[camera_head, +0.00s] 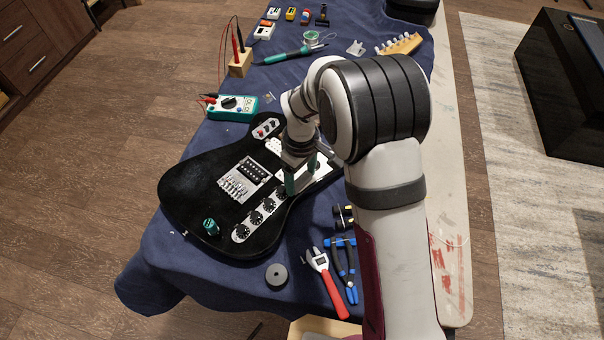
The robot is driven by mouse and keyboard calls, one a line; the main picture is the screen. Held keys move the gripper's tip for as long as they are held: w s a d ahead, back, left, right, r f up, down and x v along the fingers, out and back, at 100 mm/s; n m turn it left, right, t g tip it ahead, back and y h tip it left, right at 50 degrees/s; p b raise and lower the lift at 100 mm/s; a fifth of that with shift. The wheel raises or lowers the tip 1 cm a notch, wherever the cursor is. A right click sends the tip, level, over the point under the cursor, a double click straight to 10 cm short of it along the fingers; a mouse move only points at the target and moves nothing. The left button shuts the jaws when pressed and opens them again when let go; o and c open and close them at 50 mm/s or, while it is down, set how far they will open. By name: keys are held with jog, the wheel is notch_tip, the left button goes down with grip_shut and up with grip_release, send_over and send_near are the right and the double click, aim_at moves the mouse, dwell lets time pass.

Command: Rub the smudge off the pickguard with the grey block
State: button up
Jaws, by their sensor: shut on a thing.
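The black guitar (200,190) lies on the blue cloth. Its white pickguard (322,172) shows in part beneath my gripper, at the right end of the body. My gripper (302,180) points down at the pickguard, its green fingers shut on a small grey thing, which seems to be the grey block. The block is mostly hidden between the fingers, and I cannot tell whether it touches the pickguard. I cannot make out the smudge; my gripper and arm cover part of that area.
A grey disc (276,275), a red-handled wrench (328,283) and blue pliers (346,268) lie in front. A multimeter (231,107) lies behind. Cloth at the lower left is clear.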

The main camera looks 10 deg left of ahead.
jog(key=shift+w+d, duration=0.25)
jog(key=shift+w, duration=0.1)
jog(key=shift+s+a, duration=0.25)
jog(key=shift+s, duration=0.15)
jog(key=shift+w+d, duration=0.25)
jog(key=shift+w, duration=0.15)
jog(key=shift+r, duration=0.15)
